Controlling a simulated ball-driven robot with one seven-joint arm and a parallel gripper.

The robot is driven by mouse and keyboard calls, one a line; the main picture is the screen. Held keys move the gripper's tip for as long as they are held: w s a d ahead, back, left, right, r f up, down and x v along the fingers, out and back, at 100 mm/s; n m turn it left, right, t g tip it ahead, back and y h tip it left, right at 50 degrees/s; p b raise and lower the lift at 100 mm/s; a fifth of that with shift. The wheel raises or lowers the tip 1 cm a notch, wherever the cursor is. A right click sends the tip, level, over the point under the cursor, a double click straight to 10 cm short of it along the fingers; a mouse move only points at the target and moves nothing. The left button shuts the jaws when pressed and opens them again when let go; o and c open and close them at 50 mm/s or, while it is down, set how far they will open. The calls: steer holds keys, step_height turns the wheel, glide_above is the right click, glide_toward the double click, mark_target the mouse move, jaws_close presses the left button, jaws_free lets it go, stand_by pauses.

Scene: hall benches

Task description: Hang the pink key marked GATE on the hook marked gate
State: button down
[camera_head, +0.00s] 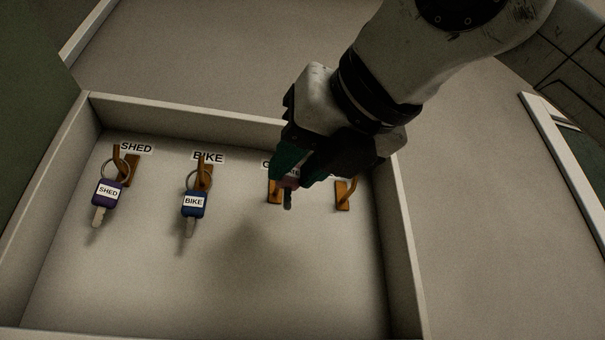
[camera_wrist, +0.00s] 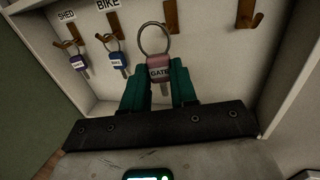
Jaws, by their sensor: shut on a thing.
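My gripper (camera_head: 290,172) is shut on the pink key marked GATE (camera_wrist: 159,68), its green fingers on both sides of the tag. The key's metal ring (camera_wrist: 155,39) points up, towards the hooks, in the wrist view. In the head view, the fingers hide most of the key. The ring's top overlaps the third wooden hook (camera_wrist: 171,16) in the wrist view; I cannot tell whether they touch. That hook (camera_head: 274,191) is half covered in the head view, and its label shows only a first letter, C or G. A fourth hook (camera_head: 343,194) is bare, its label hidden.
A purple key marked SHED (camera_head: 108,192) hangs on the SHED hook (camera_head: 131,171). A blue key marked BIKE (camera_head: 194,204) hangs on the BIKE hook (camera_head: 204,174). Raised walls (camera_head: 405,240) edge the shallow key box. Its lower part is clear.

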mark_target(290, 188)
steer(key=shift+w+a+f+p, duration=0.15)
steer(key=shift+w+p, duration=0.25)
steer(key=shift+w, duration=0.4)
steer(key=shift+w+a+p, duration=0.3)
steer(key=shift+w+p, duration=0.15)
steer(key=shift+w, duration=0.35)
steer(key=shift+w+a+f+p, duration=0.15)
steer(key=shift+w+p, duration=0.25)
steer(key=shift+w, duration=0.4)
steer(key=shift+w+a+f+b, duration=0.3)
steer(key=shift+w+f+b, duration=0.4)
steer(key=shift+w+b, duration=0.1)
steer(key=c, duration=0.8)
jaws_free()
steer(key=shift+s, duration=0.1)
